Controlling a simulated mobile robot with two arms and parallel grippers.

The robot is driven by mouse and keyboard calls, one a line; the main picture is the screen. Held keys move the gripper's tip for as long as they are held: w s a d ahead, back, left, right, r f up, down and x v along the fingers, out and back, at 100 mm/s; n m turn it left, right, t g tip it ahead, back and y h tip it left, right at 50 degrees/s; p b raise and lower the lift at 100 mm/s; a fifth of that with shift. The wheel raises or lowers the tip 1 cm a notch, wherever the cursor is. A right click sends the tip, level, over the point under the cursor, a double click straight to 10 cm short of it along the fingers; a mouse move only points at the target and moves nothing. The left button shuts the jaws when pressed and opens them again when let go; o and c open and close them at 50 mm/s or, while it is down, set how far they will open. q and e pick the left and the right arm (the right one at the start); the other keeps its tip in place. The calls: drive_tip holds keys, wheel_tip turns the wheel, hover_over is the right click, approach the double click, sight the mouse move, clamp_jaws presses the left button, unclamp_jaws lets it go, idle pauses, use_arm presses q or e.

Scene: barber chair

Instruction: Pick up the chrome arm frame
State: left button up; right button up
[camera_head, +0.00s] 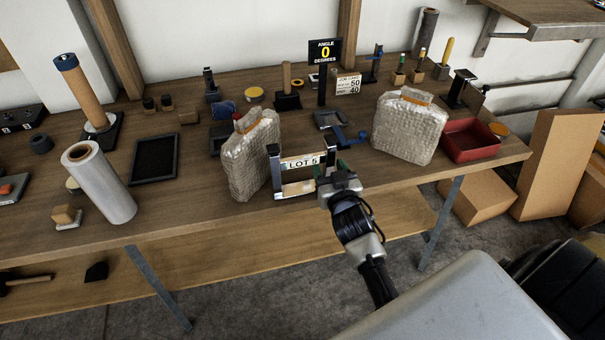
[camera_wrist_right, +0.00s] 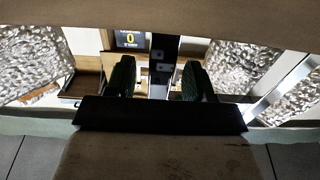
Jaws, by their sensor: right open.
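A U-shaped metal frame (camera_head: 278,170) with dark uprights stands at the front edge of the workbench, with a LOT 5 label across it; I take it for the chrome arm frame. My right gripper (camera_head: 331,169) is at its right upright, in front of the bench. In the right wrist view the two dark fingers (camera_wrist_right: 158,80) are apart, and a dark upright (camera_wrist_right: 163,60) shows between them. Contact cannot be told. The gripper hides part of the frame's right side. My left gripper is not in view.
Bubble-wrapped bundles stand left (camera_head: 250,160) and right (camera_head: 408,130) of the frame on the workbench (camera_head: 200,205). A red tray (camera_head: 470,142) is at the right. An angle sign (camera_head: 324,52) stands behind.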

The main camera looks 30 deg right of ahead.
drive_tip(key=x, duration=0.2)
drive_tip(key=shift+w, duration=0.35)
drive_tip(key=shift+s, duration=0.1)
clamp_jaws()
